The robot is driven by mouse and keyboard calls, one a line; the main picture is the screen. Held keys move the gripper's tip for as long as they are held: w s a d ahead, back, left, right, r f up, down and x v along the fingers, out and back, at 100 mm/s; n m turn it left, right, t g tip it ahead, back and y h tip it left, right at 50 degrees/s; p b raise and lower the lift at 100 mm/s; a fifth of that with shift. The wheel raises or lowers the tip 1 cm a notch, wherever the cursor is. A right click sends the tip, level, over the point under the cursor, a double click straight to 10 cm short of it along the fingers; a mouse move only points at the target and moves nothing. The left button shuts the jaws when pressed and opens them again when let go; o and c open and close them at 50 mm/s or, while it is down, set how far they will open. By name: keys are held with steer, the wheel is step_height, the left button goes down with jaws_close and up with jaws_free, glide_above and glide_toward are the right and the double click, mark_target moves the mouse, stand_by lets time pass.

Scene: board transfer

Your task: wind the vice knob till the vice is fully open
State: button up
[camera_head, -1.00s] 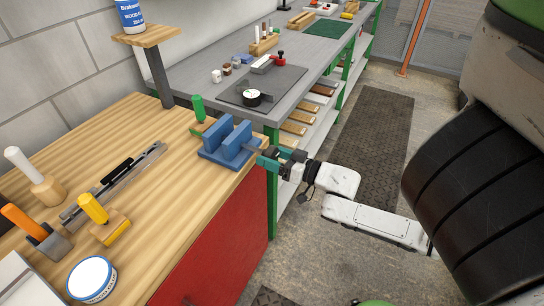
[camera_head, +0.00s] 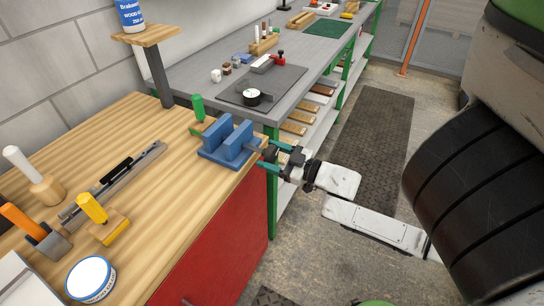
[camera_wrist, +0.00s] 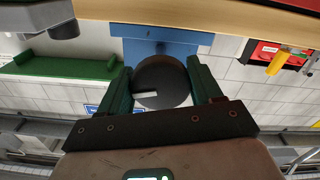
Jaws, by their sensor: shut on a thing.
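The blue vice (camera_head: 238,145) sits at the right front corner of the wooden bench. Its two upright blue jaws stand apart with a narrow gap between them. The vice body (camera_wrist: 160,38) also shows in the wrist view, behind the round dark knob (camera_wrist: 165,75). The knob has a pale mark on its face. My gripper (camera_head: 266,156) reaches the front of the vice from the right. In the wrist view, the teal fingers of my gripper (camera_wrist: 162,85) are on either side of the knob and shut on it. In the head view the knob is largely hidden by the fingers.
On the wooden bench (camera_head: 150,215) stand a green-handled tool (camera_head: 197,107), a yellow-handled tool (camera_head: 92,208), an orange-handled tool (camera_head: 25,222) and a round tin (camera_head: 92,278). A grey bench (camera_head: 200,75) lies behind.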

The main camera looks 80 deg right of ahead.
steer(key=n+b, duration=0.1)
steer(key=n, duration=0.4)
steer(key=shift+n, duration=0.3)
steer(key=n+b, duration=0.1)
steer(key=n, duration=0.4)
steer(key=shift+r+n, duration=0.1)
steer(key=shift+n, duration=0.3)
steer(key=o, duration=1)
steer(key=b+v, duration=0.2)
steer(key=v, duration=0.9)
steer(key=shift+d, duration=0.15)
